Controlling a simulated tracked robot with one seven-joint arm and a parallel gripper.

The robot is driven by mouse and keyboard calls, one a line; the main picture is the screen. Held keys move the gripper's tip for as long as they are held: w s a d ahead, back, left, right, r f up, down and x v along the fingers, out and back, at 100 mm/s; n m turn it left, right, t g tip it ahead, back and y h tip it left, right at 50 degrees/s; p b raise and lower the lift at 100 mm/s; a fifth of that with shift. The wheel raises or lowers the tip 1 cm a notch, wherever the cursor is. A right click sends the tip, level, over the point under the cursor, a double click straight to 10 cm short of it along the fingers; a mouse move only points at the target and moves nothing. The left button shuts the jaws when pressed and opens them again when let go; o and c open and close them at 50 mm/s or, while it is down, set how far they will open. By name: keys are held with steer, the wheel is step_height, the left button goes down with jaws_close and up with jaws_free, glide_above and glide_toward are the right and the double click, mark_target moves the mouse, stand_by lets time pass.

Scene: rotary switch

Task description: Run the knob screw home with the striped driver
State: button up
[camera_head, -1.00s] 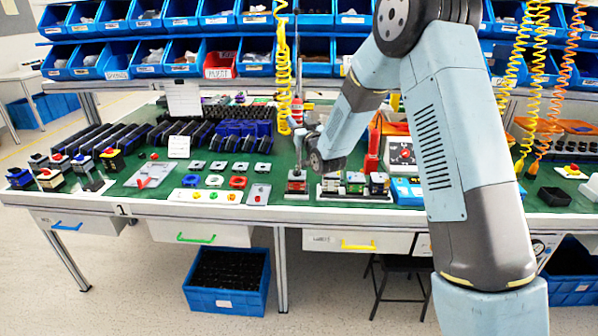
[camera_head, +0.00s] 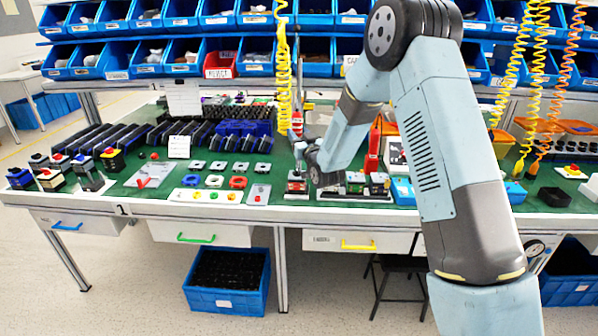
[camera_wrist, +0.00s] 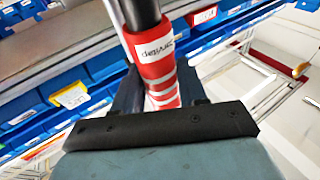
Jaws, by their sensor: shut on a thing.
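The striped driver (camera_wrist: 155,72) shows in the wrist view as a red handle with white bands, a white label and a dark shaft at the top. My gripper (camera_wrist: 158,98) is shut around its handle. In the head view, my gripper (camera_head: 301,150) is above the front of the green bench, with the red-and-white driver handle (camera_head: 297,122) showing above it. A small switch unit with red parts (camera_head: 297,186) stands below, near the front edge. The driver's tip and the knob screw are too small or hidden to make out, so contact cannot be told.
A rail of switch units (camera_head: 355,188) stands just right, under my arm. A button plate (camera_head: 205,196) and small parts lie left. Yellow coiled hoses (camera_head: 283,70) hang close behind the driver. Blue bins (camera_head: 185,55) line the back.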

steer(key=shift+d+f, duration=0.2)
steer(key=shift+f, duration=0.45)
stand_by(3.8)
steer(key=shift+r, duration=0.15)
stand_by(0.3)
steer(key=shift+r, duration=1.95)
steer(key=o, duration=1.1)
steer(key=shift+a, duration=0.15)
steer(key=v, duration=0.7)
steer(key=shift+f, duration=0.1)
